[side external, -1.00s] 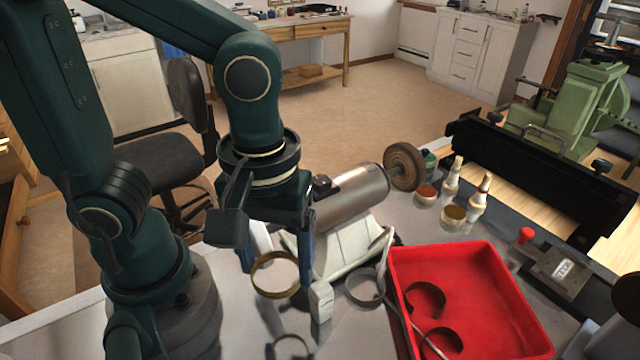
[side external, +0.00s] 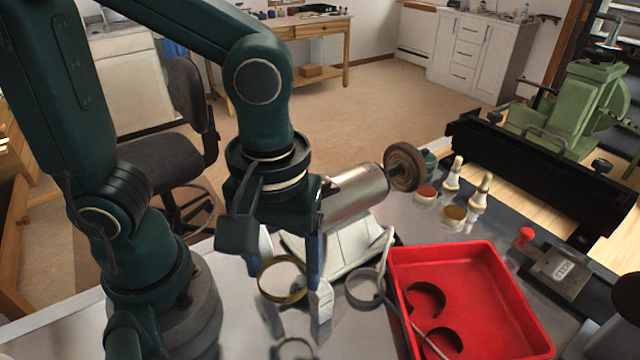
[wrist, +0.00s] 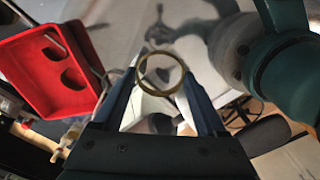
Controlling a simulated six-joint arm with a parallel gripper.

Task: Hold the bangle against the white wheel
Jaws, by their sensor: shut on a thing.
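My gripper (side external: 291,262) is shut on a thin brass-coloured bangle (side external: 283,300), with its blue fingers on either side of the ring. The bangle is tilted and held above the grey bench, left of the red tray. In the wrist view the bangle (wrist: 164,95) sits between the fingertips, its open middle showing the bench. The polishing motor (side external: 356,193) is behind and right of my gripper, with a brown wheel (side external: 404,166) at its right end. I cannot make out the white wheel; my gripper covers the motor's left end. I see no contact between bangle and a wheel.
Small jars (side external: 454,217) and brushes (side external: 478,195) stand behind the tray. A black rail (side external: 540,170) is at the right.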

